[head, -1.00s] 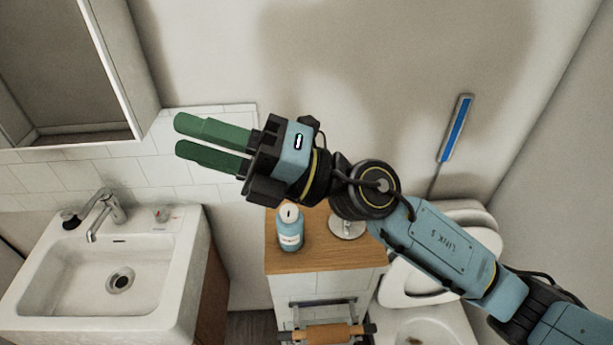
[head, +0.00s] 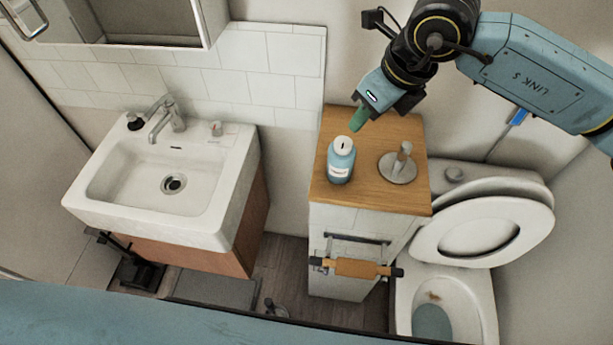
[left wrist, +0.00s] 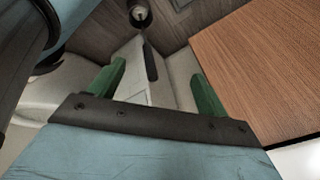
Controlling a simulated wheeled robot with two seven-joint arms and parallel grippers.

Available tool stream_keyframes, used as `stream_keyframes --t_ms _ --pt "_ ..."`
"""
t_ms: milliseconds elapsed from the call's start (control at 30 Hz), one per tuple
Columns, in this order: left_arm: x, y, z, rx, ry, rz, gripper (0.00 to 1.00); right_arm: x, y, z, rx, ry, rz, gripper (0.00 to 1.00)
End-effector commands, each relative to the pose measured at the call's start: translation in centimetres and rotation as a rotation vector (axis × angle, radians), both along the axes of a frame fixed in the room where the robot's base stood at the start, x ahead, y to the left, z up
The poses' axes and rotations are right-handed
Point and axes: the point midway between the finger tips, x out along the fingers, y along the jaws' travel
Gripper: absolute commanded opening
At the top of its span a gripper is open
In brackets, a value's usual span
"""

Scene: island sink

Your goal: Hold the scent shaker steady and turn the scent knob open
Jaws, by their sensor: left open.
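The scent shaker looks to be the light blue bottle (head: 341,162) with a white cap, upright on the wooden cabinet top in the head view. Its white top (head: 343,144), with a small dark mark, seems to be the scent knob. My right gripper (head: 357,120) points down just behind and above the bottle, with a gap between them. Its green fingers overlap, so their opening is unclear. In the left wrist view my left gripper (left wrist: 158,70) is open and empty, its green fingers wide apart. The bottle is not in that view.
A round metal stand (head: 398,168) is right of the bottle on the cabinet top (head: 365,195). A roll on a holder (head: 355,268) juts from the cabinet front. The sink (head: 110,200) is left, the open toilet (head: 490,230) right. A wood panel (left wrist: 260,60) is beside my left gripper.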

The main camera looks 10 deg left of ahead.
Motion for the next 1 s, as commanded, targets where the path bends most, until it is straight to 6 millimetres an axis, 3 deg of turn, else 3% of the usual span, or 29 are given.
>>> stream_keyframes --t_ms 33,200,367,500,700,833,1000 --pt "2.8 -0.5 1.4 0.041 -0.079 -0.119 0.77 0.0 0.0 0.0 0.001 0.000 0.001 0.36" --pt "10.9 -2.3 6.8 0.253 -0.340 -0.533 0.77 -0.1 0.1 0.0 0.002 0.001 0.002 0.36" --pt "17.2 -4.3 13.3 0.530 -0.580 -0.876 0.77 -0.1 0.1 0.0 0.003 0.001 0.002 0.36" --pt "21.4 -6.1 19.7 0.833 -0.769 -1.133 0.77 -0.1 0.1 0.0 0.004 0.002 0.002 0.36" --pt "25.1 -8.5 29.0 1.331 -0.974 -1.396 0.77 -0.1 0.1 0.0 0.004 0.002 0.002 0.36" --pt "26.2 -10.0 34.6 1.672 -1.053 -1.496 0.77 -0.1 0.1 0.0 0.004 0.002 0.002 0.36" --pt "25.0 -13.4 38.1 1.804 -1.236 -1.592 0.77 -0.1 0.1 0.0 0.004 0.002 0.002 0.36"
